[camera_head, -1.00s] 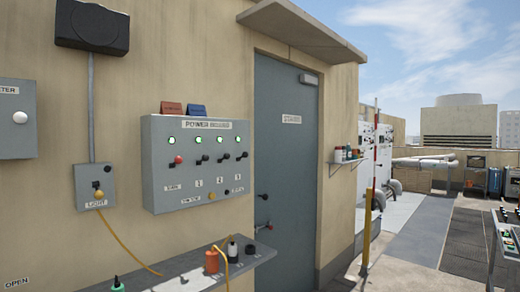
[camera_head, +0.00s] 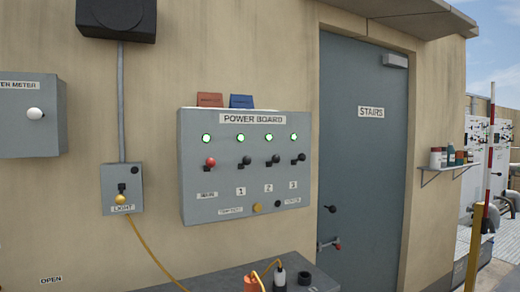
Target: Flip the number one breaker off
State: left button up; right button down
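The grey power board (camera_head: 220,180) hangs on the tan wall at the middle of the head view. The number one breaker (camera_head: 244,162) is a black-knobbed lever above the label "1", with a lit green lamp (camera_head: 241,138) over it. A red-knobbed lever (camera_head: 210,162) labelled "MAIN" is to its left. Black levers for "2" (camera_head: 272,161) and "3" (camera_head: 298,159) are to its right. All the lamps above the levers glow green. Neither of my grippers is in view.
The stairs door (camera_head: 365,150) and a yellow post (camera_head: 474,238) are to the right.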

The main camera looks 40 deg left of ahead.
aim_at(246, 161)
jog(key=u, duration=0.65)
jog(key=i, duration=0.9)
jog(key=u, duration=0.85)
